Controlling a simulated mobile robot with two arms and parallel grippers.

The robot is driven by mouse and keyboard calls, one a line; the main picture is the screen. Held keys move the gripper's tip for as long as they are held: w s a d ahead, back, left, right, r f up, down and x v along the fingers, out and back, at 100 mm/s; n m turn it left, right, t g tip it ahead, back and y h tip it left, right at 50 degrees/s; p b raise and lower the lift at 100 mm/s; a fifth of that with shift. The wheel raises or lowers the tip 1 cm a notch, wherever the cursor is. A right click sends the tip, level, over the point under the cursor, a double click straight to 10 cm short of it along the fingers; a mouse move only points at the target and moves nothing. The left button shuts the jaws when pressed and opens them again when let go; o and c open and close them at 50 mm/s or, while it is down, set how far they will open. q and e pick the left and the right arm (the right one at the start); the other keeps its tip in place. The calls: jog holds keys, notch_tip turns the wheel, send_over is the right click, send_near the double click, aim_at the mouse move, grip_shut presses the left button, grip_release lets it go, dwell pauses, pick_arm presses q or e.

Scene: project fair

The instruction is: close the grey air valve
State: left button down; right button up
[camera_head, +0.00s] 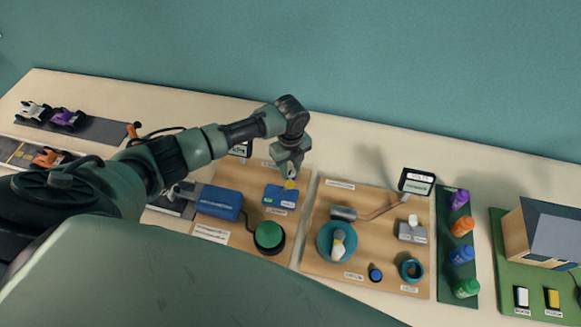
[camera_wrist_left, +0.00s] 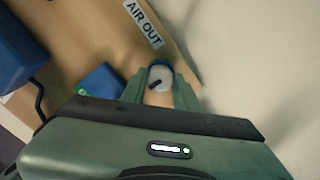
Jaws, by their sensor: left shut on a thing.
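The grey air valve shows in the left wrist view as a round light-grey knob (camera_wrist_left: 161,76) with a dark pointer mark, beside a label reading AIR OUT (camera_wrist_left: 144,22). My left gripper (camera_wrist_left: 160,92) has one finger on each side of the knob and is shut on it. In the head view my left gripper (camera_head: 289,173) points down at the back right of the left wooden board (camera_head: 235,170), behind a small blue block (camera_head: 280,196). The valve is hidden behind the gripper there. My right gripper is not in view.
A larger blue box (camera_head: 219,202) and a green dome button (camera_head: 269,236) share the left board. A second board (camera_head: 318,255) to the right carries a teal bowl (camera_head: 324,240) and a grey block (camera_head: 411,232). A small sign (camera_head: 417,181) stands behind it. Bottles line a green strip.

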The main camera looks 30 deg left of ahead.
aim_at(290, 170)
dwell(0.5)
pick_arm(q)
jog(key=c, duration=1.1)
grip_release()
jog(key=shift+o, duration=0.2)
notch_tip(290, 170, up, 7)
jog(key=shift+f+b, duration=0.1)
jog(key=shift+b, duration=0.95)
jog(key=shift+r, duration=0.5)
jog(key=shift+f, duration=0.1)
